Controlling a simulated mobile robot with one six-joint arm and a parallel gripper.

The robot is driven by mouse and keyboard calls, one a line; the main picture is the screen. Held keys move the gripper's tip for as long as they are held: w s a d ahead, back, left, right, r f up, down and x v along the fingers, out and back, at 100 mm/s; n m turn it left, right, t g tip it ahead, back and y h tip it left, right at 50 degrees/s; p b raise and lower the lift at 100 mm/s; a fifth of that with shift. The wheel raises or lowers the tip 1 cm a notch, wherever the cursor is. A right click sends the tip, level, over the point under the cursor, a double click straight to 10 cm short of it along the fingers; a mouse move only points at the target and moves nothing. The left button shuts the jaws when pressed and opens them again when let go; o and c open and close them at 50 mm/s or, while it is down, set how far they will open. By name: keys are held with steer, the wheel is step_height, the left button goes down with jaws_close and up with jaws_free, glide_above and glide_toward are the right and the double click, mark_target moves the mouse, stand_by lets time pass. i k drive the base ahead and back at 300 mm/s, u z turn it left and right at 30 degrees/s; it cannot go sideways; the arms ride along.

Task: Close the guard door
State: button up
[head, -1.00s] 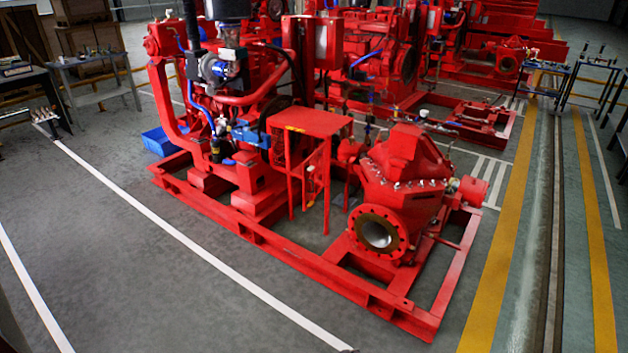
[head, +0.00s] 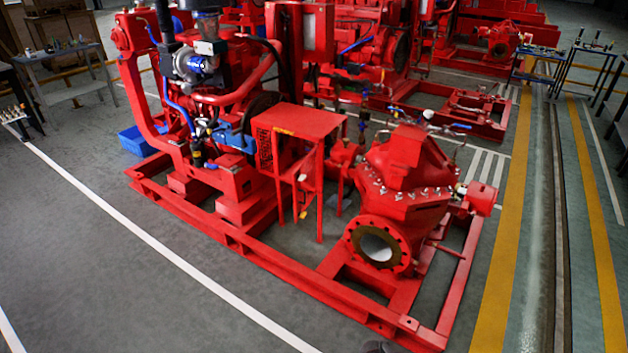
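The red guard (head: 300,120) stands between the engine and the pump, with a flat top and thin upright posts. A narrow red frame on its front side (head: 320,190) looks like the guard door. The opening beside it shows dark parts inside, so the door appears to stand open; its exact angle is hard to tell. The red pump (head: 405,190) with its round flange stands just right of the guard. My gripper is not in view.
The red base frame (head: 255,256) runs along the front of the pumpset at floor level. Grey floor (head: 110,260) in front and to the left is clear. A blue bin (head: 137,140) sits behind the left end. Tables stand at the far left and right.

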mark_target(297, 203)
steer(key=u, duration=0.05)
steer(key=i, duration=1.1)
steer(key=z, duration=0.4)
steer(key=k, duration=0.1)
steer(key=u, duration=2.8)
steer(key=k, duration=0.85)
steer(key=u, duration=0.05)
